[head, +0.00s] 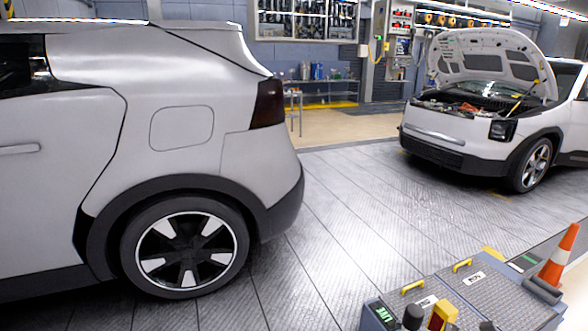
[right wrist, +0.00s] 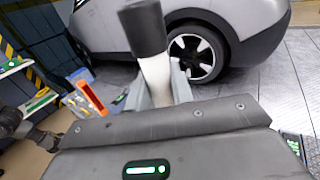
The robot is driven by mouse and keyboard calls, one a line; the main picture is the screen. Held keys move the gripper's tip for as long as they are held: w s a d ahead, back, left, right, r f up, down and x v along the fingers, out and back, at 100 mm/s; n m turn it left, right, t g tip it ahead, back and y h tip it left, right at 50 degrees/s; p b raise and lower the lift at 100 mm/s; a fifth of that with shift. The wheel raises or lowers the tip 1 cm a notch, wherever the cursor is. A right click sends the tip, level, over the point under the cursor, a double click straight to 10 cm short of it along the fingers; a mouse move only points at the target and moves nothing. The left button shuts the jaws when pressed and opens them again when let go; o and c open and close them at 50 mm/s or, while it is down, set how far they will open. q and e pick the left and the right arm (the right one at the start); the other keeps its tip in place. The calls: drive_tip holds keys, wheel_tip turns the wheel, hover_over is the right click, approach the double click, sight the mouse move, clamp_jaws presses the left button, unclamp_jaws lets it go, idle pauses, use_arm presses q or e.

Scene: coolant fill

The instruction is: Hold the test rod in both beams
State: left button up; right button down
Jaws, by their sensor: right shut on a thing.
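In the right wrist view my right gripper (right wrist: 160,92) is shut on a pale rod with a thick black end (right wrist: 143,28), which I take to be the test rod (right wrist: 156,78). The rod stands up between the fingers, its black end pointing away from the gripper body. Its lower end is hidden by the gripper. I cannot make out any beams or their source in either view. My left gripper is not clearly seen in either view. In the head view a black rounded knob (head: 412,316) shows at the bottom edge; I cannot tell whether it is the rod.
A white car (head: 150,130) fills the left. Another white car (head: 480,110) stands at the right with its hood up. A grey ribbed case (head: 470,295) with yellow handles and a "LIVE" unit (head: 380,316) is at the bottom right, beside an orange cone (head: 560,255). The floor between the cars is clear.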

use_arm(q)
drive_tip(key=shift+s+a, duration=0.2)
drive_tip(key=shift+s, duration=0.3)
drive_tip(key=shift+s+a, duration=0.15)
drive_tip(key=shift+s, duration=0.35)
use_arm(e)
drive_tip(key=shift+r, duration=0.2)
drive_tip(key=shift+a, duration=0.1)
